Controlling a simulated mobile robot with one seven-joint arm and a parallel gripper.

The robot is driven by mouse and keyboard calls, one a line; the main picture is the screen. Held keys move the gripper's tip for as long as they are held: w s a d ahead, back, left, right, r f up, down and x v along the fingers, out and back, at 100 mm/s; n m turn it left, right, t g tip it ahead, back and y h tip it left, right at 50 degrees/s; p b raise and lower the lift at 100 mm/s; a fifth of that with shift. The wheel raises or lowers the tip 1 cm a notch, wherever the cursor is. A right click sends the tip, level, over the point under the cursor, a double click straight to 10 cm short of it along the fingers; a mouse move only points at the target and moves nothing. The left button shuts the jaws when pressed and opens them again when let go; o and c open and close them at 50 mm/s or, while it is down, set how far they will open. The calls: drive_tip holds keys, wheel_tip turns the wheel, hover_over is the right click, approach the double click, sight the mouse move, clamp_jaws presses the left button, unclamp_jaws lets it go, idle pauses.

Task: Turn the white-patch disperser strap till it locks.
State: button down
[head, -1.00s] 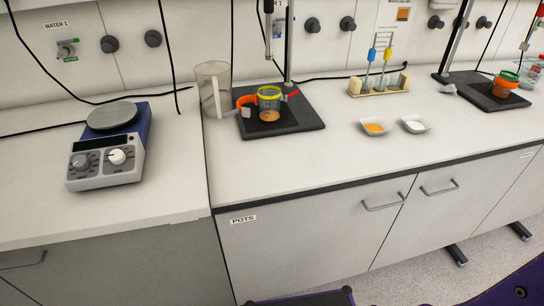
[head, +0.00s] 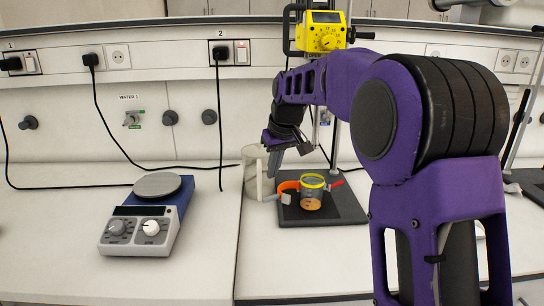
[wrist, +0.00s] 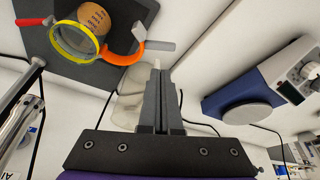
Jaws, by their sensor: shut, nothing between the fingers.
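The yellow disperser head (head: 320,34) is on a stand above a dark base plate (head: 345,207). A clear yellow-rimmed beaker (head: 312,196) with orange contents stands on the plate. An orange strap (head: 289,187) with a grey tab hangs open at its left; the strap also shows in the wrist view (wrist: 122,56). A red handle (head: 335,184) is on the right. I cannot make out a white patch. My gripper (head: 272,168) is shut and empty, pointing down left of the strap, apart from it. In the wrist view its fingers (wrist: 157,75) are together.
A clear jug (head: 252,180) stands left of the plate, close beside my gripper. A blue-grey hotplate (head: 150,220) is further left. The back wall has sockets and taps. My arm covers much of the right bench. Bench front is clear.

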drive_tip(key=x, duration=0.5)
drive_tip(key=shift+a+f+b, duration=0.15)
drive_tip(key=shift+f+b, duration=0.2)
drive_tip(key=shift+b, duration=0.05)
drive_tip(key=shift+w+a+f, duration=0.1)
drive_tip(key=shift+w+f, duration=0.2)
drive_tip(key=shift+f, duration=0.35)
drive_tip(key=shift+s+d+n, duration=0.25)
drive_tip(key=shift+s+n, duration=0.05)
drive_tip(key=shift+n, duration=0.1)
